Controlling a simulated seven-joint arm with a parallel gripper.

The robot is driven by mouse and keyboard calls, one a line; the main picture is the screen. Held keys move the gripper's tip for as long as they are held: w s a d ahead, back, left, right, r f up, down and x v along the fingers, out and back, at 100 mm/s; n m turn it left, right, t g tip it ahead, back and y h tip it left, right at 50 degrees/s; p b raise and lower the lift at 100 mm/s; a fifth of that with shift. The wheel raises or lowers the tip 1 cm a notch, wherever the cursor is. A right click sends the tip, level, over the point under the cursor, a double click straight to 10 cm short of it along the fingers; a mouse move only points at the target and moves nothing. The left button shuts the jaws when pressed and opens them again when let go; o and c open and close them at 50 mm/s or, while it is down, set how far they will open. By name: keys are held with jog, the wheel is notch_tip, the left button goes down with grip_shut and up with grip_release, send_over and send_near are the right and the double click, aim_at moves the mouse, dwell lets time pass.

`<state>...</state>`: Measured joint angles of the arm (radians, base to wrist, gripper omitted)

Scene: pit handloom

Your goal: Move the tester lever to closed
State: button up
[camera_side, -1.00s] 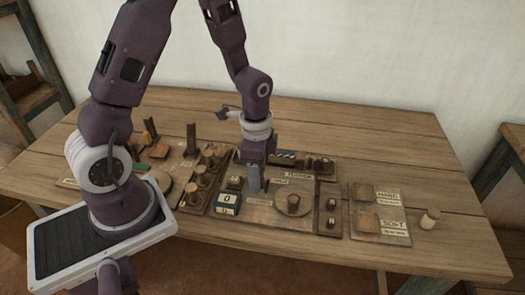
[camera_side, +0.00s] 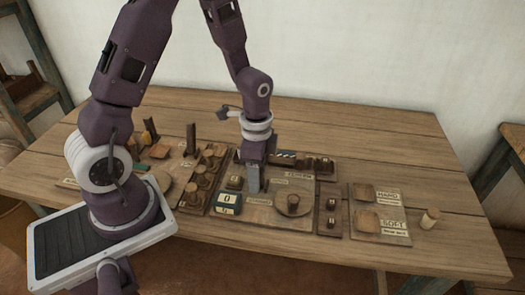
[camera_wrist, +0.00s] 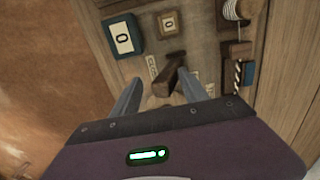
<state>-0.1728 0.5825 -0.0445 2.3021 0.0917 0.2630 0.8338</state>
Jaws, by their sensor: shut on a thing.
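The tester lever (camera_wrist: 172,70) is a dark wooden handle on the tester board, seen in the wrist view between my two fingers. My gripper (camera_wrist: 161,78) is shut on it, with one grey finger on each side. In the side view my gripper (camera_side: 255,187) points straight down at the board, and its fingers hide the lever there. Small pale labels (camera_wrist: 153,67) lie beside the lever, too small to read surely. A blue box with a white face showing 0 (camera_side: 228,203) stands just left of my fingers; it also shows in the wrist view (camera_wrist: 123,38).
A round wooden disc (camera_side: 294,205) with a small cup-like piece sits right of my gripper. Several wooden pieces (camera_side: 205,172) stand on the board to the left. A board with two square pads (camera_side: 382,230) and a small spool (camera_side: 430,218) are farther right. The table's back is clear.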

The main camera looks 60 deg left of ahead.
jog(key=shift+r, duration=3.5)
jog(key=s+d+r+n+t, duration=0.2)
jog(key=s+r+n, duration=0.2)
jog(key=s+r, duration=0.3)
jog(key=s+d+r+n+t, duration=0.2)
jog(key=s+r+n+t, duration=0.1)
jog(key=s+r+n, duration=0.2)
notch_tip(320, 180, up, 5)
jog(key=s, duration=0.2)
jog(key=shift+s+t, duration=0.3)
jog(key=shift+s, duration=0.1)
